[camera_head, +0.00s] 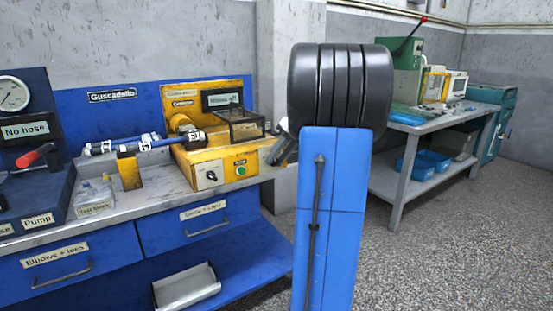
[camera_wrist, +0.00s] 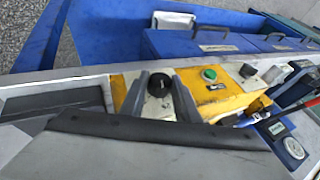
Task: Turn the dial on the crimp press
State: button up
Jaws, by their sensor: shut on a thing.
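The yellow crimp press (camera_head: 185,157) stands on the bench at centre left in the head view, with a green button (camera_head: 240,167) and a black knob (camera_head: 211,175) on its front. In the wrist view, the black round dial (camera_wrist: 159,86) sits on a pale plate on the press's yellow face (camera_wrist: 232,98). My gripper (camera_wrist: 159,92) has one finger on each side of the dial and is shut on it. In the head view, my gripper (camera_head: 282,142) is at the press's right end, partly behind my arm, and this dial is hidden there.
A clear-lidded box (camera_head: 238,125) sits on top of the press. A blue hose (camera_head: 150,140) lies to its left, near a test block (camera_head: 95,202). Blue drawers (camera_head: 185,230) are below the bench. A grey worktable (camera_head: 425,130) stands at right, with open floor before it.

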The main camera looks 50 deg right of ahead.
jog(key=y, duration=0.1)
jog(key=t+y, duration=0.1)
jog(key=m+y, duration=0.1)
jog(key=y, duration=0.1)
jog(key=shift+s+d+f+t, duration=0.1)
jog(key=shift+d+f+t, duration=0.2)
jog(key=shift+d+f, duration=0.1)
jog(key=shift+d+f+m+t+y, duration=0.15)
jog(key=shift+m+t+y, duration=0.2)
jog(key=shift+y, duration=0.7)
jog(key=shift+a+f+m+t+y, duration=0.1)
jog(key=shift+m+t+y, duration=0.25)
jog(key=shift+y, duration=0.7)
jog(key=o, duration=1)
jog(key=shift+o, duration=0.2)
jog(key=shift+d, duration=0.1)
